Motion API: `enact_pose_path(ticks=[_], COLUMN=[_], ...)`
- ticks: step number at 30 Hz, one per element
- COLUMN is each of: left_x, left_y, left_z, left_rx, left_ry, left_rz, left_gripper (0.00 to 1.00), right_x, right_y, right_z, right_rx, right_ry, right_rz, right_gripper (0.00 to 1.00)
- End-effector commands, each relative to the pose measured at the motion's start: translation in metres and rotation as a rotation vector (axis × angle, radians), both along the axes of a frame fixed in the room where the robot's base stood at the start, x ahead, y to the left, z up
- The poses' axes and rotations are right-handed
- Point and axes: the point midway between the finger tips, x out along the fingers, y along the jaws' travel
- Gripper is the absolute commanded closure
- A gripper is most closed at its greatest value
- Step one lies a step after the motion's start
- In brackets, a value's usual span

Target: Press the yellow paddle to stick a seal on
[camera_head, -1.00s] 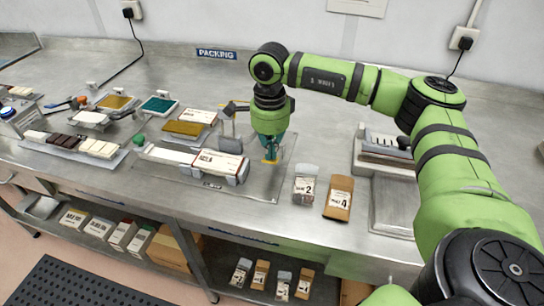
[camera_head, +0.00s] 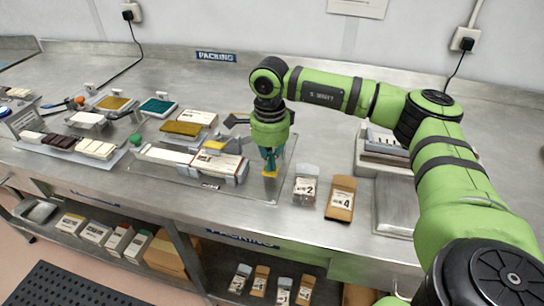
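My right gripper (camera_head: 270,154) points straight down at the right end of the sealing fixture (camera_head: 243,172). Its teal fingers look closed together. A small yellow piece, which looks like the paddle (camera_head: 270,173), shows right at the fingertips; whether they touch it is too small to tell. Left of it, a long pale box (camera_head: 196,160) lies in the fixture. A yellow patch (camera_head: 215,145) shows at the box's top; I cannot tell if it is a seal or part of the fixture. A dark grey part (camera_head: 236,121) sticks out left of the gripper. My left gripper is not in view.
Trays of bars (camera_head: 68,146) and coloured pads (camera_head: 158,106) are at left.

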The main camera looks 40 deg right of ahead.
Motion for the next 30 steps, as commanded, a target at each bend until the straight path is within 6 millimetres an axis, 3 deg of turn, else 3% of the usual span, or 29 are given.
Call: enact_pose_path(ticks=[12,30], left_x=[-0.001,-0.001], left_y=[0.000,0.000], left_z=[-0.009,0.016], left_rx=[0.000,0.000], left_ry=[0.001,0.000], left_rz=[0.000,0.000], left_gripper=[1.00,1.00], right_x=[-0.001,-0.001], right_y=[0.000,0.000], right_z=[-0.014,0.023], right_rx=[-0.002,-0.001], right_ry=[0.006,0.003], right_rz=[0.000,0.000], right_gripper=[1.00,1.00])
